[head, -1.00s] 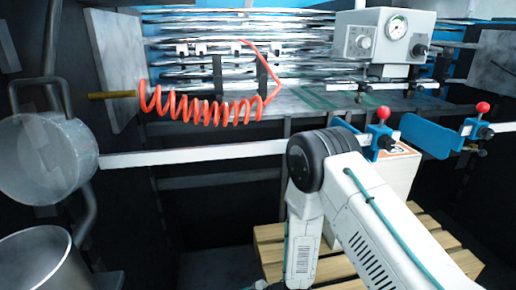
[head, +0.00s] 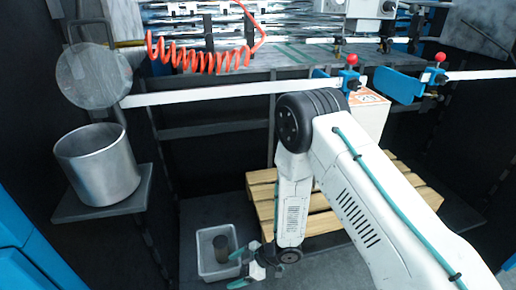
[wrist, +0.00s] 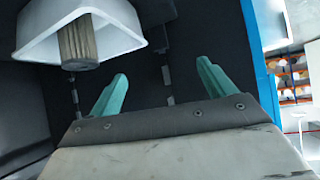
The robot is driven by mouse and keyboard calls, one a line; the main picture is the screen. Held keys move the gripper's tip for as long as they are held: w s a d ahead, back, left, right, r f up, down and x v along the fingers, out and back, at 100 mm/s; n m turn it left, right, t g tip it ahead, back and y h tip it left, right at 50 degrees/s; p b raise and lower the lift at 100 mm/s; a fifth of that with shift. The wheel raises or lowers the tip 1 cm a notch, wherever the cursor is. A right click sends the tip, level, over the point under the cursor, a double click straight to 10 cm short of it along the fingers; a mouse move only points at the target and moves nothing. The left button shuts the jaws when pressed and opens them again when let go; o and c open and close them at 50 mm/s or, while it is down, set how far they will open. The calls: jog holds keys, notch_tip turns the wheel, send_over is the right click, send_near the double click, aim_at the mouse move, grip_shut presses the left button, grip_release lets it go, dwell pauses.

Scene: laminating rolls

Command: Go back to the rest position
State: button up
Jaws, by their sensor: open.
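My gripper (head: 256,270) hangs low in front of the machine in the head view, beside a white bin on the floor. In the wrist view its two green fingers (wrist: 160,92) are spread apart with nothing between them. The white bin (head: 204,264) has a dark cylindrical roll (head: 221,247) standing in it. In the wrist view the bin (wrist: 122,38) and the ribbed roll (wrist: 76,45) show at the upper left, apart from the fingers.
A wooden pallet (head: 398,172) with a white box (head: 372,118) stands right of my gripper. A metal pot (head: 97,165) sits on a shelf at left. A white bar (head: 225,91) with blue clamps crosses above. A red coiled hose (head: 200,58) hangs at the machine.

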jog(key=w+d+f+m+t+h, duration=0.1)
jog(key=w+d+m+h, duration=0.2)
jog(key=d+h, duration=0.6)
jog(key=d+r+m+h, duration=0.3)
jog(key=d+r+m, duration=0.3)
jog(key=d+r, duration=1)
jog(key=s+d+r+m, duration=0.3)
jog(key=s+r, duration=0.4)
jog(key=r, duration=0.4)
jog(key=s+d+r+m+y, duration=0.1)
jog(key=s+d+r+m, duration=0.2)
jog(key=s+r, duration=0.5)
jog(key=s+d+r+m, duration=0.3)
jog(key=s+r, duration=0.4)
jog(key=r, duration=0.7)
jog(key=shift+s+r+t, duration=0.35)
jog(key=shift+t, duration=0.05)
